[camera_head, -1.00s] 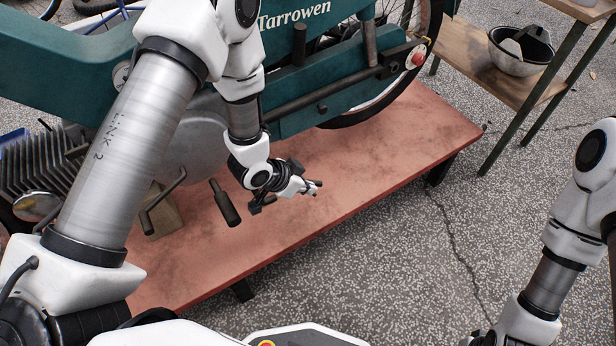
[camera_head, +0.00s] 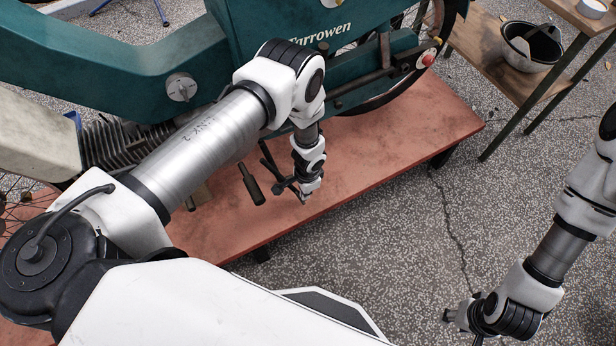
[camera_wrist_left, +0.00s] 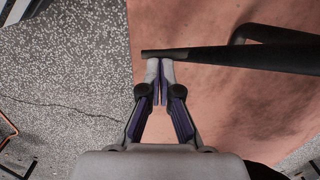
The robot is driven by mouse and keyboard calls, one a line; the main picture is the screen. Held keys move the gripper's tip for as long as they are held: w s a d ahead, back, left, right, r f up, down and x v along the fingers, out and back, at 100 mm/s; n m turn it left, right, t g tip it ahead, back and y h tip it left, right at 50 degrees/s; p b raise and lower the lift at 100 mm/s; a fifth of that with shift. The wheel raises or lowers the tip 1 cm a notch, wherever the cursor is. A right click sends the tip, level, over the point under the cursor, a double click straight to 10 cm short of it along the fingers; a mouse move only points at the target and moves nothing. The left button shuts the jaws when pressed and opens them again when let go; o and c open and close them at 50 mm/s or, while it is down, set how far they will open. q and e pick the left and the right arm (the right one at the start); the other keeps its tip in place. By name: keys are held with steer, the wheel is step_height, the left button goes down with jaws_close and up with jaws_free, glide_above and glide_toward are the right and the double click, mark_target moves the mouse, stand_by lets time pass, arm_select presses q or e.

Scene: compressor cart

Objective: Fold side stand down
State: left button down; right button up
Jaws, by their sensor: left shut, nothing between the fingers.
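A dark bar that looks like the side stand (camera_head: 269,163) slants down and outward from the teal motorcycle's underside, beside my left gripper. In the left wrist view the dark bar (camera_wrist_left: 235,58) crosses from the right, its free end just beyond my fingertips. My left gripper (camera_head: 303,198) is low over the red platform; in the wrist view its fingers (camera_wrist_left: 160,68) are shut and empty, tips at or very near the bar. I cannot tell whether they touch. The bar's pivot is hidden. My right gripper (camera_head: 452,314) is low at the right, over the paving, its fingers too small to judge.
The motorcycle (camera_head: 125,80) stands on the red platform (camera_head: 390,150). A wooden shelf (camera_head: 480,45) with a bowl (camera_head: 530,45) stands at the right. Paving in front is clear.

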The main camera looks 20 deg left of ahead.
arm_select(q)
steer(key=shift+s, duration=0.35)
steer(key=shift+s+a+f+b, duration=0.3)
steer(key=shift+s+f+b, duration=0.15)
steer(key=shift+b, duration=0.15)
arm_select(e)
steer(key=shift+s+a+r, duration=0.1)
steer(key=shift+s+a, duration=0.1)
steer(key=shift+s, duration=0.2)
arm_select(q)
steer(key=shift+s, duration=0.1)
